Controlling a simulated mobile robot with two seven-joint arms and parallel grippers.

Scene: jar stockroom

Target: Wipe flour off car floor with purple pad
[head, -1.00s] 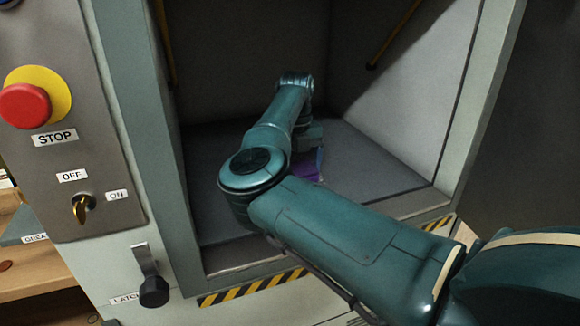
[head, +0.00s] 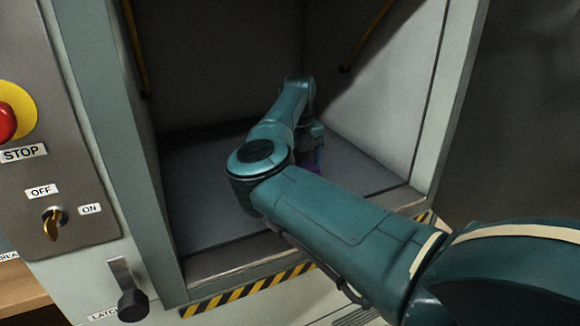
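My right arm reaches in from the right, over the sill and into the car. My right gripper (head: 312,142) points down near the car's right wall, mostly hidden behind my own arm, so its fingers cannot be made out. I cannot tell whether the pad touches the floor or is held. The floor's visible part is plain grey. I see no clear flour on it, and my arm covers much of it. My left gripper is not in view.
The car's frame and side walls close in on both sides. A yellow-black striped sill (head: 250,290) edges the front. At left are a red stop button (head: 5,122), a key switch (head: 52,222) and a latch knob (head: 132,304). Yellow bars (head: 368,35) run along the walls.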

